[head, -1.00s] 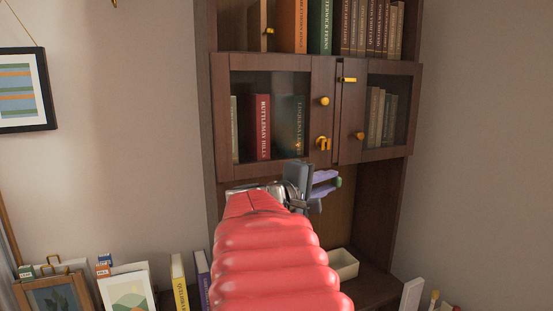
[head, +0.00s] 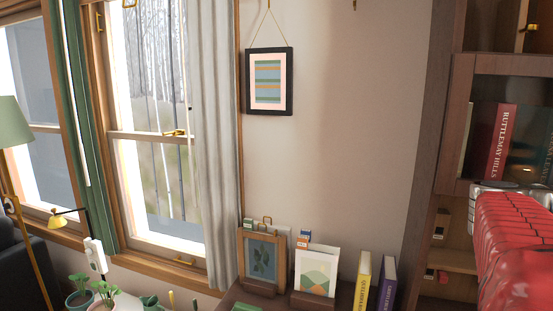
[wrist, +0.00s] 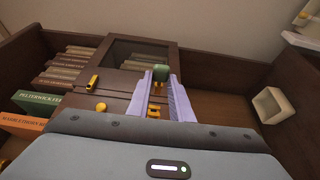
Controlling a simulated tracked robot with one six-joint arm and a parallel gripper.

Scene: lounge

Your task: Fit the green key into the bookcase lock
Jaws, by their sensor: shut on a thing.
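My gripper (wrist: 166,92) shows in the wrist view, its two pale purple fingers shut on the green key (wrist: 160,73), whose green part sits at the fingertips. The gripper is out of frame in the head view. The dark wood bookcase (head: 448,100) stands at the right edge of the head view. In the wrist view its door front (wrist: 118,83) appears turned sideways behind the fingers. Gold fittings show between and beside the fingers. I cannot tell which is the lock, or whether the key touches it.
A gold handle (wrist: 93,82) and round gold knob (wrist: 101,106) stick out from the doors. A cream box (wrist: 270,105) sits at right in the wrist view. Books and frames (head: 262,262) stand low in the head view, left of my red arm (head: 515,240).

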